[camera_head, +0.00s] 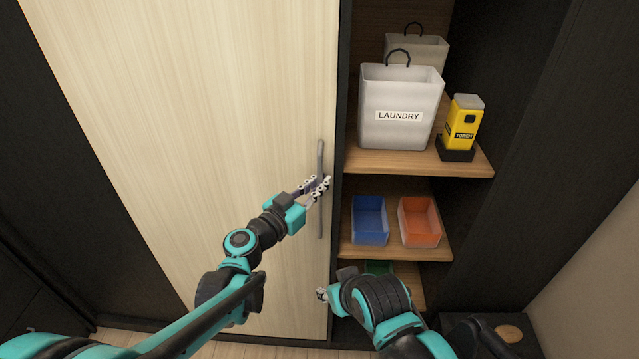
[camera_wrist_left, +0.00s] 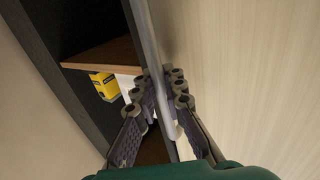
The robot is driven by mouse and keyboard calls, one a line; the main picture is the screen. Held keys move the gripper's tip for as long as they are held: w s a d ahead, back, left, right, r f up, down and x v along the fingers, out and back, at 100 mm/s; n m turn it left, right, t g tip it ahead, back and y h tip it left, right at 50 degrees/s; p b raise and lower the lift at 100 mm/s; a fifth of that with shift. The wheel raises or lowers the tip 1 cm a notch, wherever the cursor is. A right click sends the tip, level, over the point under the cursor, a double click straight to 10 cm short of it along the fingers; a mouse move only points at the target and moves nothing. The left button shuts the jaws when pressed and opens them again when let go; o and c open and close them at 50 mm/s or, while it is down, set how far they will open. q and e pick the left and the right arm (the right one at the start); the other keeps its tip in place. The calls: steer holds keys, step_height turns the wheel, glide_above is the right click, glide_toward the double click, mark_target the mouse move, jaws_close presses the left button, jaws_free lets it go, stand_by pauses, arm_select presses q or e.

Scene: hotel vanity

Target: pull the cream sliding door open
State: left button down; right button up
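The cream sliding door (camera_head: 190,110) fills the left of the head view, its right edge beside the open shelves. It also shows at the right of the left wrist view (camera_wrist_left: 245,70). A grey vertical bar handle (camera_head: 321,155) is near that edge and runs between my fingers in the wrist view (camera_wrist_left: 148,35). My left gripper (camera_head: 318,188) is at the handle's middle, its fingers closed in on both sides of the bar (camera_wrist_left: 163,85). My right gripper (camera_head: 322,294) is low near the door's lower right, mostly hidden by its arm.
Shelves right of the door hold a laundry bin (camera_head: 398,132), another bin (camera_head: 430,48) behind it, a yellow torch (camera_head: 463,122) in a dark base, a blue tray (camera_head: 369,222), an orange tray (camera_head: 419,222) and a green item (camera_head: 378,267). Dark panels flank the unit.

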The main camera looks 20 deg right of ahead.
arm_select(q)
steer(key=w+a, duration=0.6)
steer(key=a, duration=0.9)
steer(key=w+a, duration=0.7)
steer(key=a, duration=0.9)
steer(key=w+a+p, duration=0.1)
steer(key=w+a, duration=0.6)
steer(key=a, duration=0.9)
steer(key=shift+w+a, duration=0.15)
steer(key=shift+w, duration=0.05)
steer(key=c, duration=1.9)
jaws_free()
steer(key=shift+o, duration=0.2)
steer(key=v, duration=1.1)
steer(key=shift+s+a, duration=0.25)
steer(key=shift+a, duration=0.1)
steer(key=shift+f, duration=0.1)
